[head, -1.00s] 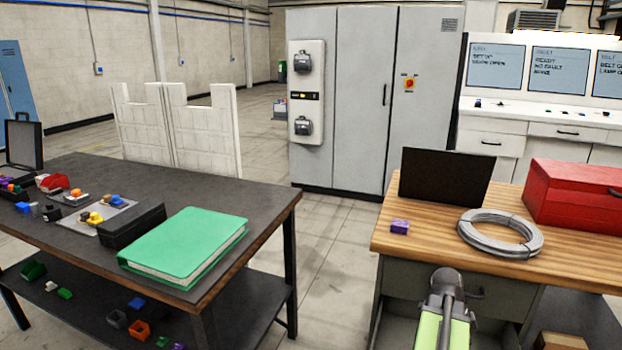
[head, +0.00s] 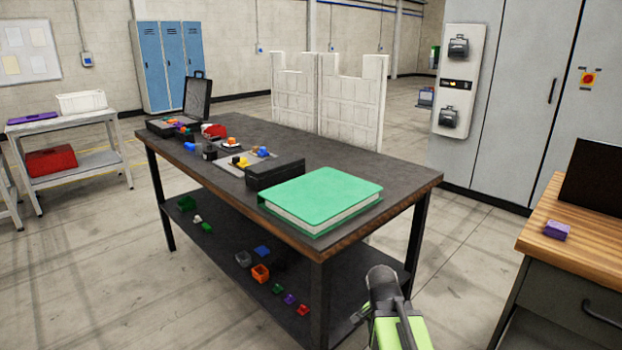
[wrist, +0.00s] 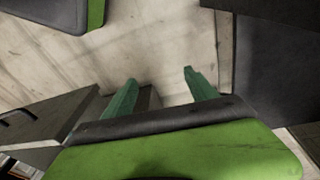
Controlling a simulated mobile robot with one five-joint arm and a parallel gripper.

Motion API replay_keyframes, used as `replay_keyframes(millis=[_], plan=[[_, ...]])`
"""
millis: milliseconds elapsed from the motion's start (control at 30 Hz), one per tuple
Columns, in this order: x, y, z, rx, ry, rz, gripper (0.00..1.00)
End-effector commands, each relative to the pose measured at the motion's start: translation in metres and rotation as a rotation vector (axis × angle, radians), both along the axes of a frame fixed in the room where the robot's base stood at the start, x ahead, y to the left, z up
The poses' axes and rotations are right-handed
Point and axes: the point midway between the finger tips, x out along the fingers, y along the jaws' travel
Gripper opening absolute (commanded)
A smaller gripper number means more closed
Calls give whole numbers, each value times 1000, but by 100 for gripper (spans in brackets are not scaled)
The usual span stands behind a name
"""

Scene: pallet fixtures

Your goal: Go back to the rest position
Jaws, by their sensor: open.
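My gripper (wrist: 160,92) shows in the wrist view with its two green fingers apart and nothing between them. Pale floor lies beyond the fingertips. In the head view my arm, dark and lime green, rises at the bottom right of centre, in front of the near end of the dark table; the fingers cannot be made out clearly there. The task names no other object.
The dark table (head: 400,195) carries a green binder (head: 322,197), a black box (head: 275,173) and small parts. Its lower shelf holds several loose pieces. A wooden-topped bench (head: 545,268) with a purple block (head: 557,230) stands right. Floor between them is clear.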

Motion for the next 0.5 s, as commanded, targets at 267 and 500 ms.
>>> replay_keyframes(millis=[267, 500], plan=[[-7, 81, -11, 129, 73, 675, 66], [-9, 92, 26, 148, 97, 985, 66]])
